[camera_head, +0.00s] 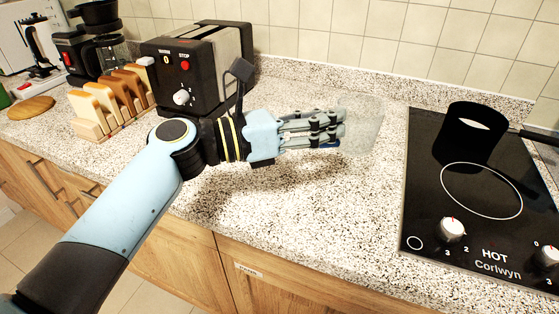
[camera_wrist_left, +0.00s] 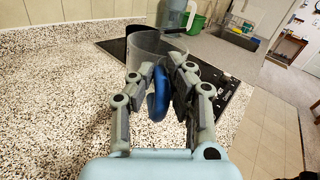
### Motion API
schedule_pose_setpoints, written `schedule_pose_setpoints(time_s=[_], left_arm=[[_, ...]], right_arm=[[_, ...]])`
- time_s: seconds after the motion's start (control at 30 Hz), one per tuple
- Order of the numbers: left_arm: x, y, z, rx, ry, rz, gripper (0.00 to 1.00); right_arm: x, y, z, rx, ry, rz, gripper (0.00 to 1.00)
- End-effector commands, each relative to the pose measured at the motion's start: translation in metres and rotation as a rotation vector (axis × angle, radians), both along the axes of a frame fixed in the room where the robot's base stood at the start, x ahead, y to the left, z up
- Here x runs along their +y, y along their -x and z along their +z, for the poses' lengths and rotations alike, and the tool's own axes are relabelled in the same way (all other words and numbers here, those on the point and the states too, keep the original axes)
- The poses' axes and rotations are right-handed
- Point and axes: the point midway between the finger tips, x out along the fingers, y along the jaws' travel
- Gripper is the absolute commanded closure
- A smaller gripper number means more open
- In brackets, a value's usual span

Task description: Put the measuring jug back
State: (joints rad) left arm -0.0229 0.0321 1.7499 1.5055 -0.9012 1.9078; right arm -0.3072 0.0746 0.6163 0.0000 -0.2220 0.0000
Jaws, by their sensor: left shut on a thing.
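The measuring jug (camera_head: 366,125) is clear and see-through, with a blue handle. It is upright, over the speckled worktop between the toaster and the hob. My left gripper (camera_head: 338,130) reaches it from the left and is shut on its handle. In the left wrist view the blue handle (camera_wrist_left: 158,95) sits between the two fingers of the gripper (camera_wrist_left: 160,88), with the jug's clear wall (camera_wrist_left: 146,50) beyond. I cannot tell whether the jug's base touches the worktop. My right gripper is in neither view.
A black toaster (camera_head: 185,75), a wooden rack with bread slices (camera_head: 88,128) and a coffee maker (camera_head: 108,45) stand to the left. The worktop (camera_head: 330,220) in front is clear.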

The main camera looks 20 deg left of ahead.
Motion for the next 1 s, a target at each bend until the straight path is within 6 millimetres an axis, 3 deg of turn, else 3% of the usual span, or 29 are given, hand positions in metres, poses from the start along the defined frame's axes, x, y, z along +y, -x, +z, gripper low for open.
schedule_pose_setpoints(time_s=[0.2, 0.4, 0.57, 0.8, 1.0], left_arm=[[0.057, 0.005, -0.038, 0.006, -0.007, 0.001, 1.00], [0.090, 0.008, -0.055, 0.003, -0.002, 0.001, 1.00], [0.097, 0.009, -0.064, 0.003, 0.001, 0.002, 1.00], [0.096, 0.008, -0.096, 0.001, 0.002, 0.001, 1.00], [0.096, 0.008, -0.098, -0.001, 0.001, 0.001, 1.00]], right_arm=[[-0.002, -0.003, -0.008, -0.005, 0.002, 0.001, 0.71], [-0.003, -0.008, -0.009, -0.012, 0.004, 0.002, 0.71], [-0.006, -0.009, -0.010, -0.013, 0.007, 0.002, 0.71], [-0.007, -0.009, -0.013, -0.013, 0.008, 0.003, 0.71], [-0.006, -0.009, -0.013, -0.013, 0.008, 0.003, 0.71]])
